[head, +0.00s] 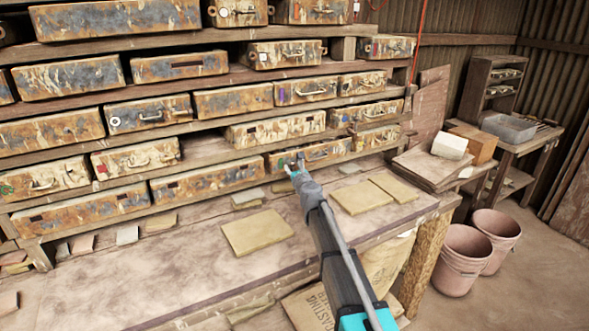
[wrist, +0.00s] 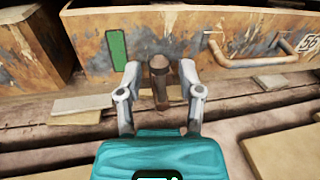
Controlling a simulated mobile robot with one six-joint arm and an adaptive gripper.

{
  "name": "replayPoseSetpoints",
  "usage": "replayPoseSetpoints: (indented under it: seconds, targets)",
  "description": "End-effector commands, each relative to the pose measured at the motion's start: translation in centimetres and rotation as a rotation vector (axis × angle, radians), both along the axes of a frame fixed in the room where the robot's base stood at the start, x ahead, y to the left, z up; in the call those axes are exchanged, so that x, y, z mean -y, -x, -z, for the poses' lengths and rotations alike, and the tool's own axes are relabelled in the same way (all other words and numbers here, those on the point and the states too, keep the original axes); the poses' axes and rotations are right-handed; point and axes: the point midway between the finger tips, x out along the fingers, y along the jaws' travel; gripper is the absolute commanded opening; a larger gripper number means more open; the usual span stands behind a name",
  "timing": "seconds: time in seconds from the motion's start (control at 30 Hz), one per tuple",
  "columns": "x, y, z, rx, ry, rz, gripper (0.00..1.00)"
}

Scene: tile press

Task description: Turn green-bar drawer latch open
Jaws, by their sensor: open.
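The green-bar drawer (wrist: 180,30) is a rusty, worn box front with a green upright bar (wrist: 118,47) at its left. It also shows in the head view (head: 325,152), on the lowest shelf row at the bench. A dark brown latch (wrist: 158,66) with a rounded head stands roughly upright at the drawer's lower front, right of the green bar. My gripper (wrist: 159,78) is open, one finger on each side of the latch; I cannot tell whether either touches it. In the head view my gripper (head: 294,167) is at the drawer's left part.
A copper-coloured handle (wrist: 250,60) and a label reading 56 (wrist: 308,43) are to the right of the latch. Another drawer (wrist: 30,55) is at left. Flat tan tiles (head: 257,232) lie on the bench. Pink buckets (head: 460,262) stand on the floor at right.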

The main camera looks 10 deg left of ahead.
Motion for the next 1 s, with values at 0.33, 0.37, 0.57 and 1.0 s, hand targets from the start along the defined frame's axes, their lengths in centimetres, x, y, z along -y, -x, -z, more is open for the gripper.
replayPoseSetpoints:
  seconds: [0.33,0.37,0.57,1.0]
  targets:
    - [0.07,0.01,0.0,0.0,0.0,0.001,0.24]
    - [0.08,0.01,0.0,0.0,0.0,0.001,0.19]
    - [0.11,0.0,0.0,0.0,0.0,0.001,0.0]
    - [0.06,0.06,0.09,0.014,0.019,0.002,0.0]
